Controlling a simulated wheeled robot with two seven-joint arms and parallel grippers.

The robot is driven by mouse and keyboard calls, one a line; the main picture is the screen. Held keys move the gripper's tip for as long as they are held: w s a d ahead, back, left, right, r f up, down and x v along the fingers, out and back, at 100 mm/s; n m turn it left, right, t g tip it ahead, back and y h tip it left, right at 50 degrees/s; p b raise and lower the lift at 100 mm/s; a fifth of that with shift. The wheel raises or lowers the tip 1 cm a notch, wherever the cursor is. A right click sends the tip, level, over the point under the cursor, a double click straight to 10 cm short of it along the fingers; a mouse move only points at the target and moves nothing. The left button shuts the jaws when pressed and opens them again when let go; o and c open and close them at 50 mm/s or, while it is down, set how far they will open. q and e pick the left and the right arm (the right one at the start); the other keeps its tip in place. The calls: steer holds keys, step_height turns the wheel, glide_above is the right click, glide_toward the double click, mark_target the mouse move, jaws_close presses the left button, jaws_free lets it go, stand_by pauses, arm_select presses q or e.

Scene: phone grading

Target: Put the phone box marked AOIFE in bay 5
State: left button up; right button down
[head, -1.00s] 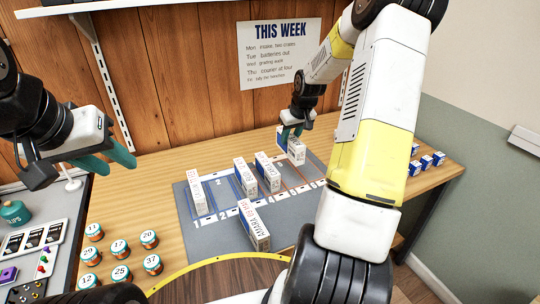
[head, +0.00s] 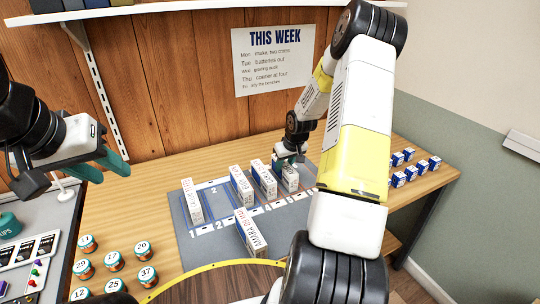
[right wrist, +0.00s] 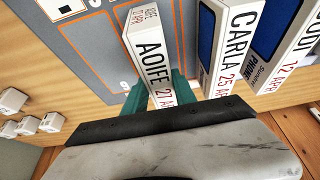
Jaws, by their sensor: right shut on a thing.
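The white phone box marked AOIFE (right wrist: 150,52) stands upright between the teal fingers of my right gripper (right wrist: 158,88) in the right wrist view. In the head view my right gripper (head: 291,158) is shut on this box (head: 289,180) from above, over the grey mat (head: 222,248) near the bay marked 5. I cannot tell whether the box's base touches the mat. The CARLA box (right wrist: 228,45) stands just beside it, with a small gap. My left gripper (head: 112,168) is open and empty at the left, above the bench.
On the mat, other boxes stand in bay 1 (head: 192,203) and around bays 3 (head: 241,187) and 4 (head: 264,179). The AMARA box (head: 251,234) is in front of the bays. Small numbered jars (head: 113,260) are at the left, small blue-and-white boxes (head: 410,172) at the right.

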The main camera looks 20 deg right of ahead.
steer(key=shift+f, duration=0.1)
steer(key=c, duration=1)
jaws_free()
steer(key=a+v, duration=0.1)
steer(key=v, duration=1.1)
steer(key=s+a+r, duration=0.4)
steer(key=s+r, duration=0.1)
steer(key=r, duration=0.2)
steer(key=s+a+r, duration=0.4)
steer(key=r, duration=0.3)
steer(key=shift+m+t+y, duration=0.5)
steer(key=shift+t+y, duration=0.3)
steer(key=s+a+r, duration=0.2)
steer(key=s, duration=0.3)
steer(key=s+a+r, duration=0.2)
steer(key=s+a, duration=0.1)
steer(key=s, duration=0.3)
steer(key=s+a+r, duration=0.2)
steer(key=s+a, duration=0.1)
steer(key=s, duration=0.3)
steer(key=shift+s+a+r, duration=0.15)
steer(key=shift+s+r, duration=0.05)
steer(key=shift+s, duration=0.05)
